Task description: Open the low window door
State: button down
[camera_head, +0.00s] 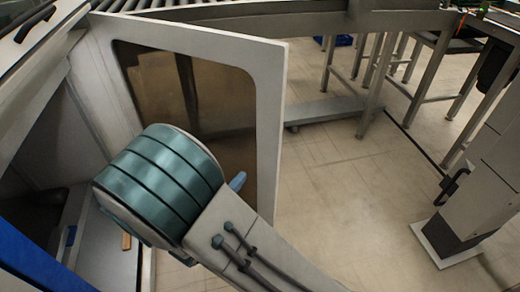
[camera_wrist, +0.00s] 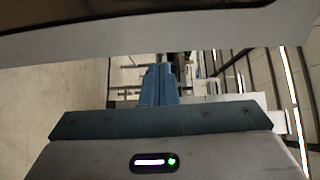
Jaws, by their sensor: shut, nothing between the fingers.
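The low window door (camera_head: 268,95) has a pale frame around a dark, see-through pane. It stands swung out from the cabinet at a wide angle, with the opening showing at left. My arm's wrist covers the door's lower left part in the head view. The door's pale frame (camera_wrist: 150,38) crosses the top of that view. I cannot tell whether the fingers touch it.
The cabinet's inside (camera_head: 110,250) shows at lower left, with a small orange-brown piece (camera_head: 126,241) in it. A roller conveyor (camera_head: 200,8) runs along the top. A grey post with a black handle (camera_head: 455,184) stands at right. The tiled floor (camera_head: 345,190) between is clear.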

aim_at(268, 144)
jog(key=b+x, duration=0.1)
jog(key=x, duration=1.3)
jog(key=shift+s+d+r+b, duration=0.1)
jog(key=shift+r+b, duration=0.05)
jog(key=shift+b, duration=0.15)
